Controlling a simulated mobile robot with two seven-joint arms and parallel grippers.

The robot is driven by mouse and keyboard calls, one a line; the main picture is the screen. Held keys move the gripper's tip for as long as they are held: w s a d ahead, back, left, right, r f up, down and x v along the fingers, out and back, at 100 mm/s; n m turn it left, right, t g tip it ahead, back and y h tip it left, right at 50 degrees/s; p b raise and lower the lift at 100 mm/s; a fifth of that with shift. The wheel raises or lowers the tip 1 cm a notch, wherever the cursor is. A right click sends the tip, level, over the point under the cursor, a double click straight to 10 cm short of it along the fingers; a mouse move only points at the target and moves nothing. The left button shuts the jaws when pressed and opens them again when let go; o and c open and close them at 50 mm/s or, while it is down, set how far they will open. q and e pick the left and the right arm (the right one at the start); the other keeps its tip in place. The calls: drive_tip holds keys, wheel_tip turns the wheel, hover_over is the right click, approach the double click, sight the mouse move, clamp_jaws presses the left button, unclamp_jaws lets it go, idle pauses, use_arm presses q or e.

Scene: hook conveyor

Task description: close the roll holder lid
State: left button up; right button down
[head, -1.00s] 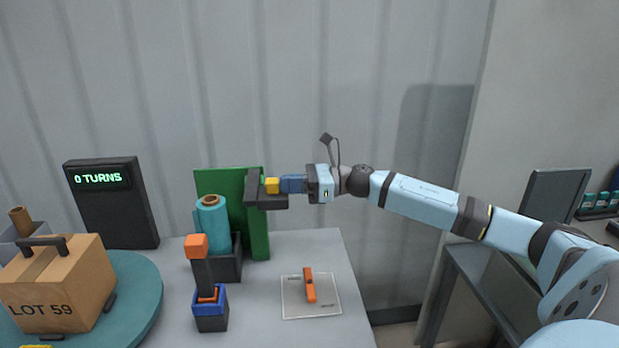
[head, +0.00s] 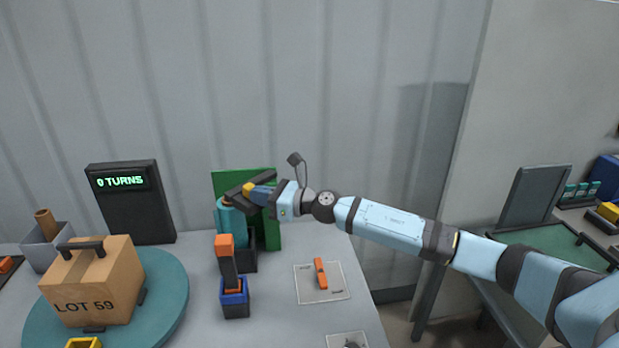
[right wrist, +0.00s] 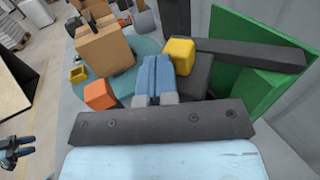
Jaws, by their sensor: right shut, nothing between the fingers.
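The roll holder stands against a green panel (head: 245,179). It holds a teal roll (head: 231,220) with a brown core. Its dark lid arm (head: 238,180) lies slanted near the roll's top; I cannot tell whether it touches. In the right wrist view the dark lid arm (right wrist: 250,53) runs from the green panel (right wrist: 245,100) to a yellow block (right wrist: 180,51) at its end. My right gripper (head: 253,191) is shut and empty beside the yellow block, and its blue fingers also show in the wrist view (right wrist: 157,62). A dark forked part, possibly my left gripper (right wrist: 28,145), shows at the wrist view's left edge.
An orange-topped lever (head: 226,260) stands in front of the holder. A carton marked LOT 59 (head: 95,280) sits on a teal turntable (head: 170,315). A "0 TURNS" display (head: 130,205) stands behind. An orange switch on a plate (head: 320,272) lies to the right.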

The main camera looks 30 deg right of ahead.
sight(225, 193)
drive_tip(key=x, duration=0.7)
drive_tip(key=shift+w+a, duration=0.1)
drive_tip(key=shift+w, duration=0.1)
drive_tip(key=w, duration=0.1)
drive_tip(key=w+a, duration=0.1)
drive_tip(key=w, duration=0.1)
drive_tip(key=shift+b, duration=0.4)
drive_tip(key=shift+s+f, duration=0.1)
drive_tip(key=shift+s, duration=0.05)
